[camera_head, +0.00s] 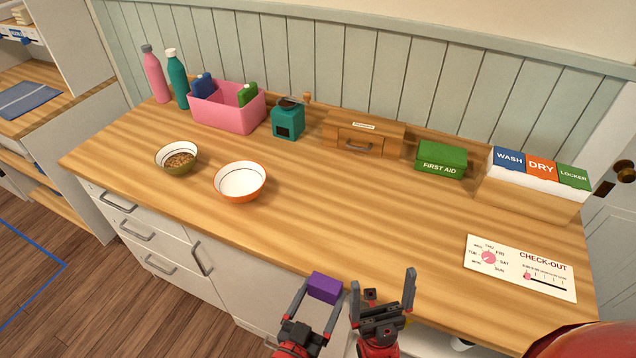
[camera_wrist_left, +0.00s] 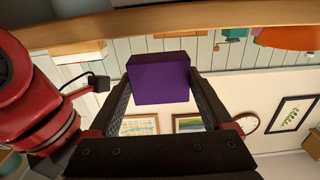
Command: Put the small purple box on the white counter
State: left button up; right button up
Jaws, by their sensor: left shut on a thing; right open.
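The small purple box (camera_head: 325,287) is held between the fingertips of my left gripper (camera_head: 314,305), which is shut on it. In the head view it shows at the near edge of the counter, low in the picture. The left wrist view also shows the purple box (camera_wrist_left: 159,79) between both fingers. My right gripper (camera_head: 385,298) is open and empty, just right of the box. The counter (camera_head: 330,215) has a wood-look top and white drawer fronts below. I cannot tell the box's exact height against the counter top.
A white and orange bowl (camera_head: 240,181) and a bowl of brown pieces (camera_head: 177,158) stand on the left. A pink bin (camera_head: 228,110), teal grinder (camera_head: 288,121), green first aid box (camera_head: 441,158) and white sorting box (camera_head: 538,176) line the back. A check-out card (camera_head: 521,267) lies right. The middle is clear.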

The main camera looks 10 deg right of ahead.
pick_arm(q)
jog(key=p, duration=0.2)
send_near(349, 244)
jog(key=w+d+r, duration=0.1)
jog(key=w, duration=0.1)
jog(key=w+d+r, duration=0.1)
jog(key=w+r, duration=0.1)
jog(key=w+d+r, duration=0.1)
jog(key=w+d, duration=0.1)
jog(key=shift+w+r, duration=0.2)
jog(key=shift+r, duration=0.15)
jog(key=x, duration=0.2)
jog(key=shift+w+d, duration=0.25)
jog(key=shift+w, duration=0.05)
jog(key=shift+s+f+b, duration=0.1)
jog(key=shift+f+b, duration=0.8)
jog(key=shift+f, duration=0.05)
jog(key=shift+a+r, duration=0.1)
jog(key=shift+r, duration=0.05)
jog(key=shift+f, duration=0.3)
jog(key=o, duration=1.1)
jog(key=shift+r, duration=0.1)
jog(key=shift+o, duration=0.2)
